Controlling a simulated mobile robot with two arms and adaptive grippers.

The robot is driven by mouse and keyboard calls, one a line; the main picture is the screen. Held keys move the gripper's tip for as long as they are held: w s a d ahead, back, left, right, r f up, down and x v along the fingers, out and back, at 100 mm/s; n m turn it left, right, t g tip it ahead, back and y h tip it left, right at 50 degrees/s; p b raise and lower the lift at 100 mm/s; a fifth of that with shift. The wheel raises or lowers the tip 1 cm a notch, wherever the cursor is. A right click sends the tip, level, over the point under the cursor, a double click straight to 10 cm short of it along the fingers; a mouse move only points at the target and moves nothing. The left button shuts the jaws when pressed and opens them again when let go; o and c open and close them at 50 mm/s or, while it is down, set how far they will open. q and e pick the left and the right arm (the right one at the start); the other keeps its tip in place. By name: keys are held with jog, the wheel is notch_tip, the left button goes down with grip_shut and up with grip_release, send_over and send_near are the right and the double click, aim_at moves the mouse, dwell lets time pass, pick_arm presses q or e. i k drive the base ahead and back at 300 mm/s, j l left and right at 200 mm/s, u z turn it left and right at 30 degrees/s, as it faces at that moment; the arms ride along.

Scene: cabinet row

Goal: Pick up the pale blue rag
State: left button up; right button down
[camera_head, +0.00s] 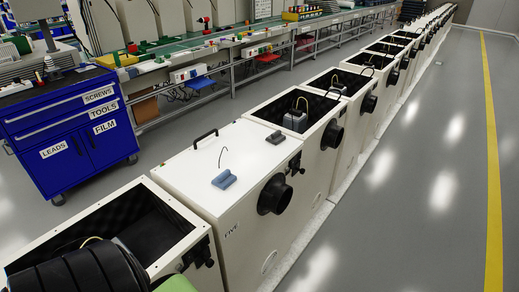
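The pale blue rag (224,179) lies folded or rolled on the white lid of the closed cabinet marked FIVE (187,172). It sits near the front part of the lid, left of the round black port (275,195). A darker grey folded item (275,138) lies farther back on the same lid, near its right edge.
Open cabinets stand on both sides. A blue tool cart (67,132) stands at the left. Grey floor (415,190) at the right is clear.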

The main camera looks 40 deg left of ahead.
aim_at(225, 179)
jog(key=i+u, duration=0.3)
jog(key=i, duration=0.15)
jog(key=i+l+u, duration=0.3)
jog(key=i, duration=0.15)
jog(key=i+l+u, duration=0.3)
jog(key=i+j, duration=0.1)
